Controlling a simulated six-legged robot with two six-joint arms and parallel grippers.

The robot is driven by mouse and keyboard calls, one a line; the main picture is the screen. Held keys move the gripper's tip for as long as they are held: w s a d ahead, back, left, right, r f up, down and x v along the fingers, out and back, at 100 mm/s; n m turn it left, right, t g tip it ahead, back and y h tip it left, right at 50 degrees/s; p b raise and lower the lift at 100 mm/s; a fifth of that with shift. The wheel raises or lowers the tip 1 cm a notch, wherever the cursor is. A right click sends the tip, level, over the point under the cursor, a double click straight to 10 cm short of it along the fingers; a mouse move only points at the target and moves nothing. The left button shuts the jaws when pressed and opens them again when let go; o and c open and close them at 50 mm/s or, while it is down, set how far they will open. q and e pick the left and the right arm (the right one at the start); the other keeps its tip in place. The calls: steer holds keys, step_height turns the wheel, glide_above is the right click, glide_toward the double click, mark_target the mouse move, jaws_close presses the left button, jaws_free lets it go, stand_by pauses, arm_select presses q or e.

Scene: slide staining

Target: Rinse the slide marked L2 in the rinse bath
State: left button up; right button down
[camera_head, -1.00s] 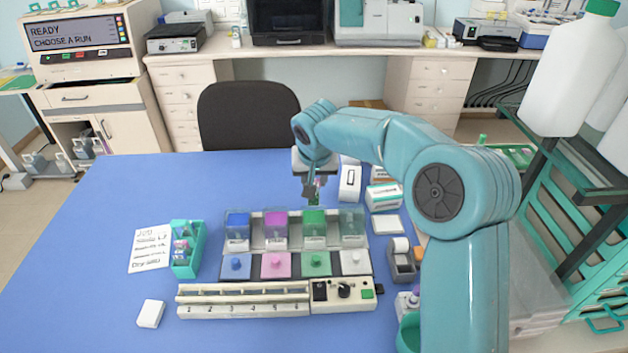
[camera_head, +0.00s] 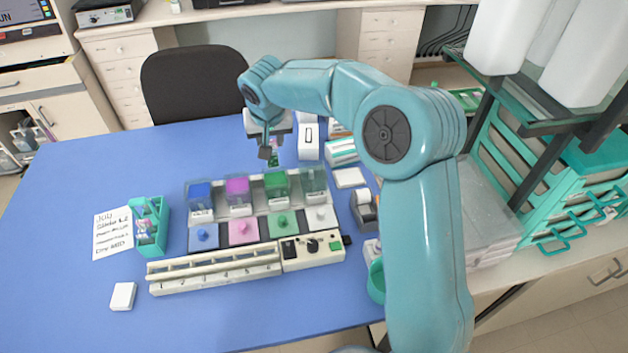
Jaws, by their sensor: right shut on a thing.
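My right gripper (camera_head: 271,152) hangs above and behind the row of staining jars, over the green jar (camera_head: 276,183). It is shut on a small, partly hidden piece with green on it (camera_head: 274,160), probably a slide; its marking is too small to read. The row also has a blue jar (camera_head: 200,194), a purple jar (camera_head: 238,190) and a clear jar (camera_head: 314,182) at the right end, which may be the rinse bath. A teal slide rack (camera_head: 164,212) with several pieces stands left of the jars. My left gripper is not in view.
Coloured lids (camera_head: 243,229) lie in front of the jars, and a long white rail unit with a control box (camera_head: 313,248) lies nearer. A handwritten note (camera_head: 113,234) and a white block (camera_head: 123,296) lie at left. Boxes (camera_head: 342,151) stand right of the gripper.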

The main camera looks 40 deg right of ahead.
steer(key=s+d+f, duration=0.1)
steer(key=s+d, duration=0.4)
steer(key=d, duration=0.3)
steer(key=f+b, duration=0.2)
steer(key=f, duration=0.1)
steer(key=f+b, duration=0.4)
steer(key=f, duration=0.1)
steer(key=shift+s+d+f, duration=0.15)
steer(key=shift+d+f, duration=0.1)
steer(key=shift+f, duration=0.1)
steer(key=shift+r, duration=0.1)
stand_by(2.2)
step_height(320, 180, up, 10)
steer(key=p, duration=0.5)
steer(key=shift+f+p, duration=0.2)
steer(key=shift+p, duration=0.2)
